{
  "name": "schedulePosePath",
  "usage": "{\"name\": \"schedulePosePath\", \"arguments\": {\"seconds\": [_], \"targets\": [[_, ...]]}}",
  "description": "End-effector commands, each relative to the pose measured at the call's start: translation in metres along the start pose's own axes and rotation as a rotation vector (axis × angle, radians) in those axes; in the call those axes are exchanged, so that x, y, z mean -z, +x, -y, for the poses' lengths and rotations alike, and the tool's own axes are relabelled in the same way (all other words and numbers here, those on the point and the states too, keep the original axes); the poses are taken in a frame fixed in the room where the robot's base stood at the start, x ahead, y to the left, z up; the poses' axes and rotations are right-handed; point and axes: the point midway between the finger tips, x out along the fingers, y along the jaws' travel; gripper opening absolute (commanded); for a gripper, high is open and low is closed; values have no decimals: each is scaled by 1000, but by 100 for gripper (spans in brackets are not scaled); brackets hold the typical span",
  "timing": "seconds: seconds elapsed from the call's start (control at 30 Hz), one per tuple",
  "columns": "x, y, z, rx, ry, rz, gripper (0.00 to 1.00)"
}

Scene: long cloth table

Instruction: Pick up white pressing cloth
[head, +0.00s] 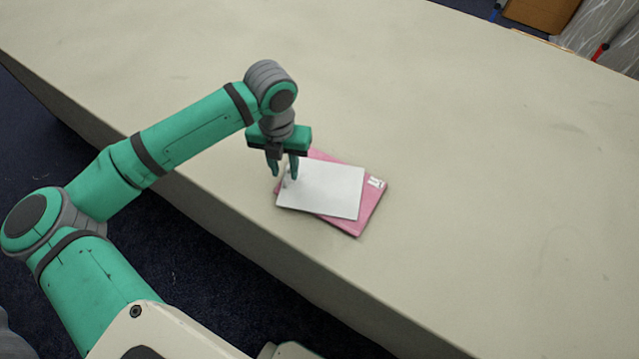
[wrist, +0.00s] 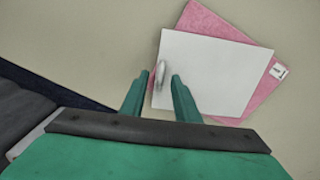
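The white pressing cloth (head: 325,190) is a flat white rectangle lying on top of a pink item (head: 372,208), turned at an angle to it. In the wrist view the white cloth (wrist: 215,75) has a small greyish raised fold or object (wrist: 160,74) near its left edge; I cannot tell which. My gripper (head: 283,174) points down over the cloth's left end, its fingers apart. In the wrist view my gripper (wrist: 155,80) is open, with the raised bit between the fingertips. I cannot tell whether the fingertips touch the cloth.
The pink item (wrist: 210,20) shows a small white label at its right corner. The long table (head: 480,190) is clear around the stack. Its front edge runs close to the stack. A brown box (head: 540,12) stands beyond the far edge.

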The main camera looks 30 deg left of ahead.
Motion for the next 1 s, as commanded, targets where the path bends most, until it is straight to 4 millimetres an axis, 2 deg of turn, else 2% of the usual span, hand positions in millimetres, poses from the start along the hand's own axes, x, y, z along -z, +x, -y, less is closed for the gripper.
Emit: {"name": "schedulePosePath", "arguments": {"seconds": [0.07, 0.17, 0.2, 0.67, 0.77, 0.9, 1.0], "targets": [[0, 0, 0, 0, 0, 0, 26], [0, 0, 0, 0, 0, 0, 2], [0, 0, 0, 0, 0, 0, 0], [0, -6, -1, -1, -2, 0, 0], [0, -13, -1, -1, -2, 1, 0], [0, -34, -1, -2, -3, 3, 0], [16, -51, -2, -3, -1, 4, 0]]}}
